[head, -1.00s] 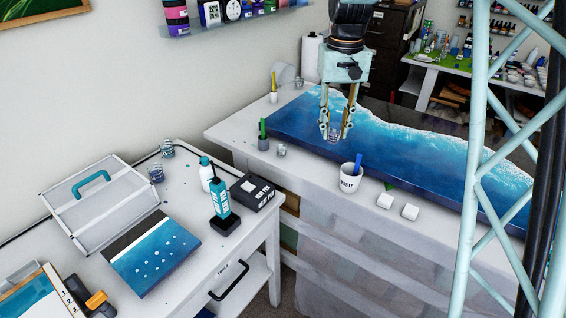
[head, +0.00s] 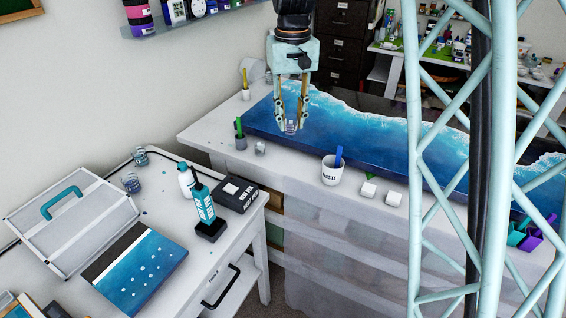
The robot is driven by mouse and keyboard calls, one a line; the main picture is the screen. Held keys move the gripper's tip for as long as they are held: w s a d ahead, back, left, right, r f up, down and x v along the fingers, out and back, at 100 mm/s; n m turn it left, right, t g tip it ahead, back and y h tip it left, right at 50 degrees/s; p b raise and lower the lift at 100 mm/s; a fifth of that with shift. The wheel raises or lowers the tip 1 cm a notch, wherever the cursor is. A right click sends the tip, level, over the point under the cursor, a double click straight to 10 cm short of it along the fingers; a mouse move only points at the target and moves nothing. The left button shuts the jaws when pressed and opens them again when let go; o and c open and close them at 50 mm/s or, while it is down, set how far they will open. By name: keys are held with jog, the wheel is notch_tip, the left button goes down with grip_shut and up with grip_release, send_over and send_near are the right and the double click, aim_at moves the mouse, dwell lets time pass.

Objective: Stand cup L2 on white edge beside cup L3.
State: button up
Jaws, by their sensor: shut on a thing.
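My gripper (head: 291,124) is shut on a small clear cup (head: 291,128), holding it upright over the left part of the blue wave panel. Its label is too small to read, and the fingers partly cover it. Another small clear cup (head: 260,148) stands on the white edge (head: 294,167) in front of the panel, to the left of and slightly below my gripper in the head view. I cannot read its label. Two more clear cups, a far one (head: 140,157) and a nearer one (head: 131,183), stand on the left table.
A grey pot (head: 240,142) with a green stick is left of the edge cup. A white waste cup (head: 332,172) and white blocks (head: 368,190) stand to the right along the edge. The edge between edge cup and waste cup is clear. The wave panel (head: 350,150) lies behind.

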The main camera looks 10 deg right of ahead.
aim_at(295, 129)
jog(key=shift+f, duration=0.1)
jog(key=f+n+p, duration=0.1)
jog(key=n, duration=0.1)
jog(key=d+f+n+p, duration=0.1)
jog(key=f+n+p, duration=0.1)
jog(key=shift+d+f, duration=0.15)
jog(key=shift+f, duration=0.05)
jog(key=s+d+f+n+p, duration=0.2)
jog(key=f+n+p, duration=0.2)
jog(key=n, duration=0.3)
jog(key=s+d+f+n+p, duration=0.2)
jog(key=f+n+p, duration=0.3)
jog(key=f+n, duration=0.2)
jog(key=shift+s+n, duration=0.15)
jog(key=shift+n, duration=0.15)
jog(key=shift+f, duration=0.1)
jog(key=w+a+p, duration=0.1)
jog(key=w+a, duration=0.1)
jog(key=w, duration=0.3)
jog(key=w+a+f+p, duration=0.1)
jog(key=w, duration=0.4)
jog(key=w+a, duration=0.2)
jog(key=w, duration=0.3)
jog(key=shift+a+f+p, duration=0.2)
jog(key=shift+a+p, duration=0.15)
jog(key=shift+p, duration=0.05)
jog(key=shift+f, duration=0.2)
